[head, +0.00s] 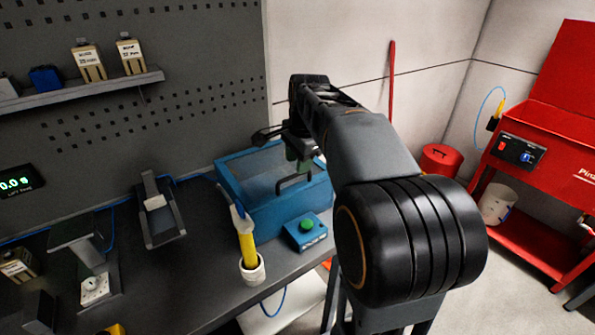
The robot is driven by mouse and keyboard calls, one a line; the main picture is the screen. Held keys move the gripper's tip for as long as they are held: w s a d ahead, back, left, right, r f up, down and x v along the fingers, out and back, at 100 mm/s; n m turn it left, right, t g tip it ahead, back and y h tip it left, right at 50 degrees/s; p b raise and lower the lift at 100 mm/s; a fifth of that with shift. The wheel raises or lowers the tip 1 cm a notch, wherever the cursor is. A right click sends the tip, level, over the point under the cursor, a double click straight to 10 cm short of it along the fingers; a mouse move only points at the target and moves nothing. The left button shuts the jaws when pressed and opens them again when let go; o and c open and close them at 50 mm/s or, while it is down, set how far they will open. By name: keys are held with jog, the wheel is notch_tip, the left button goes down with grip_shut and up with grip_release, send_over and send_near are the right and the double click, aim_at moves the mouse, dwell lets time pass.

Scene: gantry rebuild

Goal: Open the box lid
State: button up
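The box (262,214) is blue with a dark, see-through-looking lid panel (250,172) and a dark bar handle (295,180) at its front. It stands at the right end of the dark workbench, and its lid looks shut. My gripper (292,160) is above the lid near the handle, at the end of my black arm. The arm covers the box's right part. The fingertips are small and partly hidden, so I cannot tell whether they are open or touch the handle.
A green button on a blue housing (306,237) sits before the box. A yellow-handled tool (247,242) stands upright in a white holder (251,268) at the bench's front edge. A black stand (158,212) is left of the box. A red cabinet (545,150) stands at right.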

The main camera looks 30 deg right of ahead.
jog(key=shift+w+f, duration=0.2)
jog(key=shift+f, duration=0.75)
jog(key=shift+w+f, duration=0.15)
jog(key=shift+f, duration=0.8)
jog(key=shift+c, duration=0.4)
grip_shut()
jog(key=shift+r, duration=0.1)
